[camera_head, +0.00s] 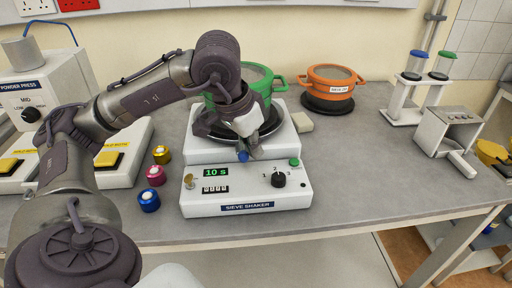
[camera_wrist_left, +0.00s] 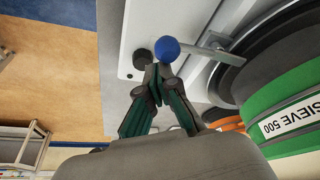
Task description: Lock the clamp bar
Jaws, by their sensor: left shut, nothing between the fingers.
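The sieve shaker (camera_head: 240,205) is a white machine on the bench with a green sieve pot (camera_head: 266,82) on its dark plate. A thin metal bar (camera_wrist_left: 205,51) with a blue ball end (camera_wrist_left: 167,49) runs beside the plate; I take it for the clamp bar. The blue ball also shows in the head view (camera_head: 243,156), at the front of the plate. My left gripper (camera_wrist_left: 158,70) is shut and empty, its fingertips right by the blue ball. I cannot tell whether they touch it. In the head view my left gripper (camera_head: 254,150) hides most of the bar. My right gripper is out of view.
An orange pot (camera_head: 331,78) stands on a black base behind. The powder press (camera_head: 42,95) is at far left.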

